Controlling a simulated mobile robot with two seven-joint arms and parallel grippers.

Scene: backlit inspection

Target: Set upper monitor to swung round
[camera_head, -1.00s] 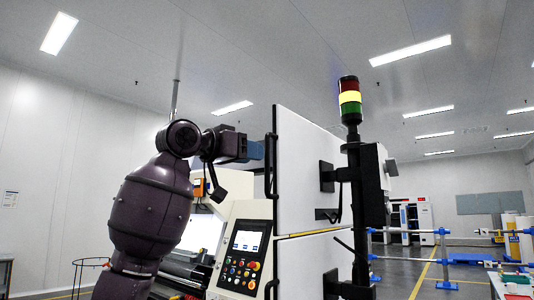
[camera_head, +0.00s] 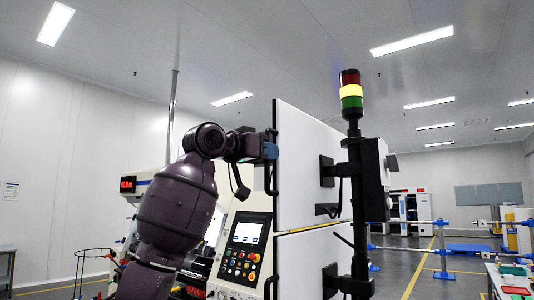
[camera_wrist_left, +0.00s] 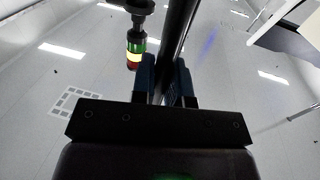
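The upper monitor (camera_head: 313,165) is the large white upper panel in the middle of the head view. It stands upright and shows its back, with a dark upright handle bar (camera_head: 274,181) on its left edge. My left gripper (camera_head: 270,151) is at this bar, its blue fingers on the bar's upper part. In the left wrist view the two fingers (camera_wrist_left: 165,80) stand close on either side of the dark bar and seem shut on it. Black brackets (camera_head: 327,171) link the panel to a black post (camera_head: 356,190). My right gripper is not in view.
A lower white panel (camera_head: 305,262) hangs just below. A red, yellow and green signal tower (camera_head: 351,95) tops the post. A control panel (camera_head: 246,245) with screen and buttons stands left of the panels. Blue-jointed rails (camera_head: 440,250) lie to the right.

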